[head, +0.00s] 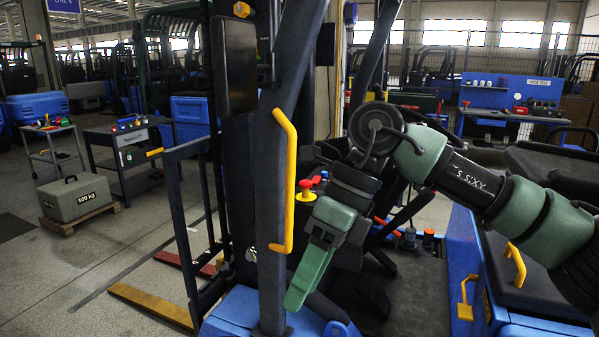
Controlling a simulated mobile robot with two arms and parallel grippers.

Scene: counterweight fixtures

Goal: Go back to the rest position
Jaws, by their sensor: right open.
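My right arm comes in from the right, bends at the elbow and hangs down. Its green right gripper (303,283) points downward beside the front pillar of a blue and black forklift (270,190), and no object shows between its fingers. The fingers overlap in this view, so the gap between them is hard to see. A yellow grab handle (288,185) is fixed to the pillar just left of the gripper. A red knob on a yellow base (306,189) shows behind the wrist. My left gripper is out of view.
A grey 500 kg weight (76,198) sits on a wooden pallet at the left. Two tool carts (128,142) stand behind it. Open floor (60,280) is at the lower left.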

